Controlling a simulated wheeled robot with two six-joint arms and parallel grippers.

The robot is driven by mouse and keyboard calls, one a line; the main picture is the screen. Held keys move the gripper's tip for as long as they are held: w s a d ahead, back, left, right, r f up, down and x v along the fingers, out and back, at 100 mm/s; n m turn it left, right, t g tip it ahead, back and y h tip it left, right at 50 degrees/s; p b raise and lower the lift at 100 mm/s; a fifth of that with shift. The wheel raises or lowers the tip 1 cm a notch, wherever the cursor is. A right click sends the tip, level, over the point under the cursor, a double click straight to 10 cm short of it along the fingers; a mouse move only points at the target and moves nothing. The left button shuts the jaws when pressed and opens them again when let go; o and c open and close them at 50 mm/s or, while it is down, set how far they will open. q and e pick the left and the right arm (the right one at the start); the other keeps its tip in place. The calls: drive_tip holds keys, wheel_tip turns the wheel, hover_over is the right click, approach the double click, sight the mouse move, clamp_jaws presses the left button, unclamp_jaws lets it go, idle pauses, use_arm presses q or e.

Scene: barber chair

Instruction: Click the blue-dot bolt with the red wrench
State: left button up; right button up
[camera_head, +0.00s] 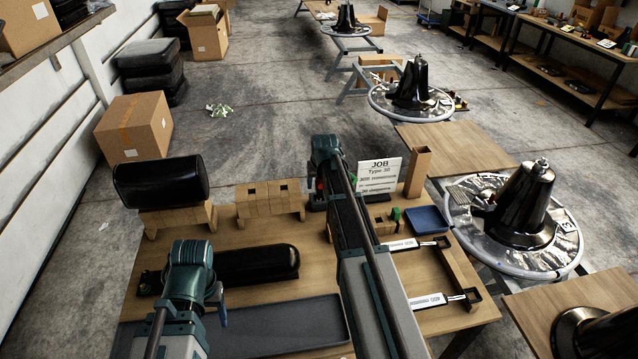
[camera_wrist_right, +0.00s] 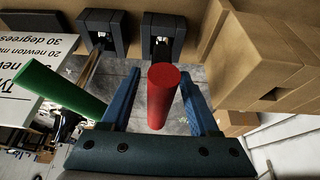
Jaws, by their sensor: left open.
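The red wrench's round handle (camera_wrist_right: 162,97) stands out toward the camera in the right wrist view. My right gripper (camera_wrist_right: 163,88) is open, with one blue finger on each side of the handle and gaps visible on both sides. A green handle (camera_wrist_right: 60,88) lies outside the fingers on the left. In the head view my right arm hides much of the rack area. My left gripper (camera_head: 219,300) hangs over the near left of the table, open and apart from the wrenches. A chair base (camera_head: 460,222) with a black cone stands at the right. I cannot make out the blue-dot bolt.
A job card (camera_head: 379,174) stands behind the table's middle, beside an upright wooden box (camera_head: 418,171). A blue tray (camera_head: 427,219) and two labelled tools lie at the right. A black cushion (camera_head: 160,182) and a dark mat (camera_head: 290,325) take up the left side.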

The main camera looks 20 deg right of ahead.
idle(0.3)
drive_tip(key=p+v, duration=1.2)
drive_tip(key=v, duration=0.2)
drive_tip(key=shift+p, duration=0.35)
use_arm(q)
wheel_tip(320, 180, up, 13)
drive_tip(key=shift+f, duration=0.15)
use_arm(e)
drive_tip(key=shift+f, duration=0.1)
drive_tip(key=shift+s, duration=0.1)
